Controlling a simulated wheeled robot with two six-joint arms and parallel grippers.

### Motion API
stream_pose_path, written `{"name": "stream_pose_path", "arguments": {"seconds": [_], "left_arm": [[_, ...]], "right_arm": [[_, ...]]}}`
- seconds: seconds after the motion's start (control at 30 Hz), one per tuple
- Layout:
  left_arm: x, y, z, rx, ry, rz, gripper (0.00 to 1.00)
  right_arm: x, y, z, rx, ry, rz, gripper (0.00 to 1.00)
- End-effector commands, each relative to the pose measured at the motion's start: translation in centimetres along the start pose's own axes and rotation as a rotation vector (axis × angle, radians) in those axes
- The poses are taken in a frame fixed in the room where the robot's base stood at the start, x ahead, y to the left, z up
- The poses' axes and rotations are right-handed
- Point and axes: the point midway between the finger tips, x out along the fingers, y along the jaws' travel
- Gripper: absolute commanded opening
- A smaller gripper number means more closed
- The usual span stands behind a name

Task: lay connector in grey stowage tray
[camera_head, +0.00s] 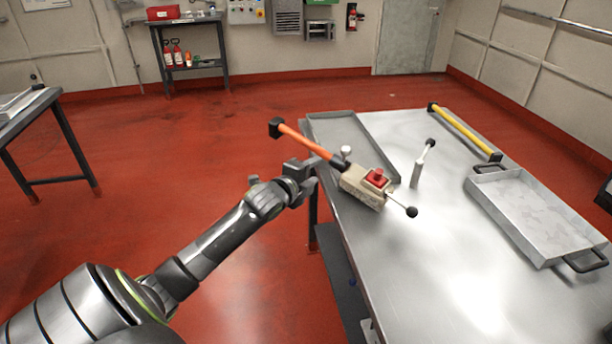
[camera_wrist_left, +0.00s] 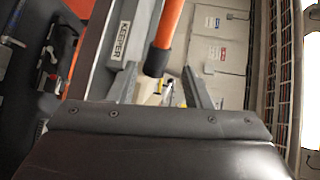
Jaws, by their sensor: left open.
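An orange bar with black ends (camera_head: 303,141), which may be the connector, slants from beyond the table's left edge to a beige block with a red knob (camera_head: 362,188). The orange bar (camera_wrist_left: 167,27) also shows in the left wrist view, between the fingers. My left gripper (camera_head: 312,167) is open beside the bar's near end; I cannot tell whether it touches. Its fingers (camera_wrist_left: 160,88) stand apart in the wrist view. A shallow grey tray (camera_head: 336,116) lies at the table's far left, partly hidden. A second grey tray with black handles (camera_head: 541,262) lies at the right and looks empty.
A yellow bar with black ends (camera_head: 465,132) lies along the table's far right. A small upright post with a lever (camera_head: 417,174) stands mid-table. The metal table's near part (camera_head: 430,270) is clear. A grey part marked KEEPER (camera_wrist_left: 122,40) shows in the wrist view.

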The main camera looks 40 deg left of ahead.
Motion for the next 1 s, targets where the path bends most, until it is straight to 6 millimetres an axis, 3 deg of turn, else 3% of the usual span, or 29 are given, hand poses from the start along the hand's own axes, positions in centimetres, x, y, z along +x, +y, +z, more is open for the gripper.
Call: {"name": "stream_pose_path", "arguments": {"seconds": [0.2,0.53,0.67,0.77,0.87,1.0], "left_arm": [[-2.2,0.0,0.1,0.002,0.0,0.001,0.45],[-2.6,0.0,0.0,-0.001,0.0,0.001,0.45],[-2.3,2.2,0.7,-0.045,-0.019,0.034,0.45],[-2.0,7.7,2.1,-0.159,-0.069,0.114,0.45],[-2.7,16.6,3.7,-0.333,-0.154,0.234,0.45],[-6.6,30.5,4.4,-0.588,-0.305,0.41,0.45]], "right_arm": [[0.0,0.0,0.0,0.0,0.0,0.0,0.48],[0.0,0.0,0.0,0.0,0.0,0.0,0.48],[0.0,0.0,0.0,0.0,0.0,0.0,0.48],[0.0,0.0,0.0,0.0,-0.001,0.0,0.48],[0.0,0.0,0.0,0.0,-0.001,0.0,0.48],[0.0,0.0,0.0,0.0,-0.001,0.0,0.48]]}}
